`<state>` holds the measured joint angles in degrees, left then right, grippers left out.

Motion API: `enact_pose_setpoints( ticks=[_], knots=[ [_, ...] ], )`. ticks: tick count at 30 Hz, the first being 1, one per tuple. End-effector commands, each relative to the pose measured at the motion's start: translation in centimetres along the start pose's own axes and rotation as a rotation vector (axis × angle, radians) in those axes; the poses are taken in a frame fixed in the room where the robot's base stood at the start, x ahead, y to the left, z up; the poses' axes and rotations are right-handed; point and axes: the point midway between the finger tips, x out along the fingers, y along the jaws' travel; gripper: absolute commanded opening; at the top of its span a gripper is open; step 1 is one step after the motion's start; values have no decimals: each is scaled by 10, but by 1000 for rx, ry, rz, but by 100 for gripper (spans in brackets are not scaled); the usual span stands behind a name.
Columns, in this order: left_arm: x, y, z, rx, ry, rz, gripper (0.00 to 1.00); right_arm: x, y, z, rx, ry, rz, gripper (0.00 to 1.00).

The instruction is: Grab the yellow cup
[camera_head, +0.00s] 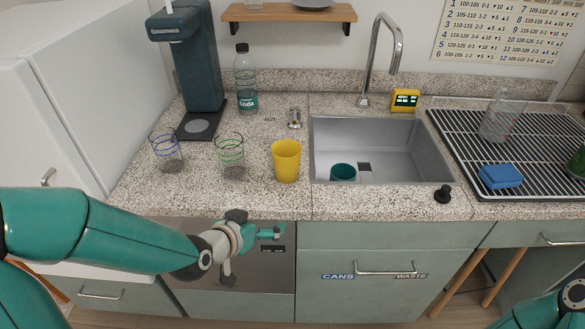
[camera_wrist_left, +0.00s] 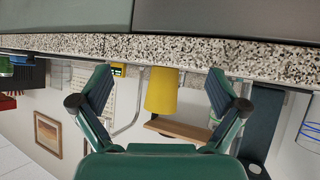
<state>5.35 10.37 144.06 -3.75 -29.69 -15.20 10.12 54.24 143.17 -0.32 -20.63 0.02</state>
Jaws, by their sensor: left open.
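The yellow cup (camera_head: 286,162) stands upright on the granite counter (camera_head: 240,200), left of the sink and near the front edge. My left gripper (camera_head: 256,246) is open and empty in front of the counter edge, lower than the cup and a little to its left in the head view. In the left wrist view, which is upside down, the yellow cup (camera_wrist_left: 162,92) appears between the two spread fingers of my left gripper (camera_wrist_left: 158,98), beyond them and not touched. My right arm shows only at the lower right corner of the head view; its gripper is out of view.
A green-striped glass (camera_head: 230,156) stands just left of the cup, and a blue-striped glass (camera_head: 167,153) farther left. A soda bottle (camera_head: 246,82) and coffee machine (camera_head: 199,65) stand behind. The sink (camera_head: 400,150) holds a teal cup (camera_head: 343,172). A drying rack (camera_head: 465,150) is at right.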

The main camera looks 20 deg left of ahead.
Motion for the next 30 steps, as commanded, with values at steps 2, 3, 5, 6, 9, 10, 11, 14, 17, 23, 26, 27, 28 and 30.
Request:
enact_pose_setpoints(
  ticks=[2,3,5,6,9,10,11,14,17,23,26,27,28,30],
  knots=[
    [-19,-5,-34,40,110,-21,98,4,2,0,0,0,0,40],
    [-27,-6,-47,54,148,-30,98,5,2,0,0,0,0,40],
    [-36,-8,-60,71,190,-40,98,6,2,0,0,0,0,40],
    [-41,-9,-67,79,212,-45,98,6,2,0,0,0,0,40],
    [-42,-10,-76,89,236,-51,98,5,2,0,0,0,0,40],
    [-40,-10,-77,90,237,-51,98,5,2,0,0,0,0,40],
    [-36,-10,-78,90,238,-52,98,4,2,0,0,0,0,40],
    [-21,-11,-81,90,236,-51,98,3,1,0,0,0,0,40],
    [-2,-11,-86,89,234,-51,98,0,0,0,0,0,0,40],
    [37,-12,-95,89,235,-51,98,-6,-2,0,0,0,0,40],
    [52,-13,-100,89,236,-52,98,-9,-3,0,0,0,0,40],
    [56,-13,-100,89,236,-52,98,-10,-3,0,0,0,0,40],
    [59,-14,-101,89,237,-52,98,-10,-4,0,0,0,0,40],
    [64,-14,-102,89,236,-52,98,-10,-4,0,0,0,0,40]
  ],
)
